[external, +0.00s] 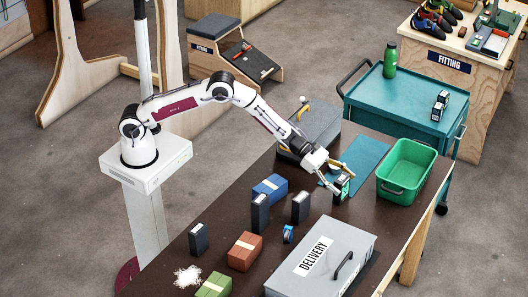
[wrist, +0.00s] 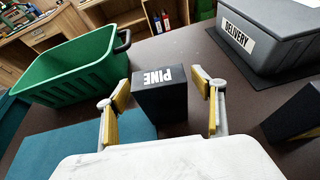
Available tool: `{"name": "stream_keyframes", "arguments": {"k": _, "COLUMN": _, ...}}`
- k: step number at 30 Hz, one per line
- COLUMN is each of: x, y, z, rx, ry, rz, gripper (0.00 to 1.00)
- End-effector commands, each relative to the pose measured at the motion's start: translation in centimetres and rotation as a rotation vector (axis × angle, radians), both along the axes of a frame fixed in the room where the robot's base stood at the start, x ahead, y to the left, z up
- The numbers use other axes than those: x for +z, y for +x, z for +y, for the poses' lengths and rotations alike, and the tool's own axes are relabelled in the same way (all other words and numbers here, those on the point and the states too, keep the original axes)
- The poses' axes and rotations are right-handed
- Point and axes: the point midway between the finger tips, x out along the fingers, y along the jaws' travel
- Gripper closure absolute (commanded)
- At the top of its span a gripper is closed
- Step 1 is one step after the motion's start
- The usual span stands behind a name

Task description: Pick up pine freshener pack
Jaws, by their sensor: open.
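The pine freshener pack (wrist: 162,98) is a dark upright box with PINE in white on its top face, upside down in the wrist view. In the external view the pack (external: 342,186) stands on the dark table, partly hidden by my gripper. My gripper (external: 340,177) is open above and around it. In the wrist view the yellow-padded fingers of my gripper (wrist: 161,108) are spread to the left and right of the pack, with a gap on each side. I cannot tell how far down the fingers reach along the pack.
A green bin (external: 382,184) and a teal mat (external: 372,152) lie beyond the pack. A grey DELIVERY box (external: 337,241) stands at the front. Several dark boxes (external: 260,213), including one at the wrist view's right edge (wrist: 294,112), and wrapped bundles (external: 245,251) stand on the table's left part.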

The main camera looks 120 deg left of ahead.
Motion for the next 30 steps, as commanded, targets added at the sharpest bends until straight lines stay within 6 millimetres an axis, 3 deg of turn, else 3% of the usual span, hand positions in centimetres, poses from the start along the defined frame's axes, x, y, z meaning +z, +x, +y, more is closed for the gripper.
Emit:
{"name": "stream_keyframes", "arguments": {"k": 14, "x": 0.01, "y": 0.02, "z": 0.00, "rx": 0.000, "ry": 0.000, "rz": 0.000, "gripper": 0.32}}
{"name": "stream_keyframes", "arguments": {"k": 20, "x": 0.01, "y": 0.02, "z": 0.00, "rx": 0.000, "ry": 0.000, "rz": 0.000, "gripper": 0.75}}
{"name": "stream_keyframes", "arguments": {"k": 30, "x": 0.15, "y": 0.03, "z": 0.01, "rx": 0.000, "ry": 0.000, "rz": -0.001, "gripper": 0.76}}
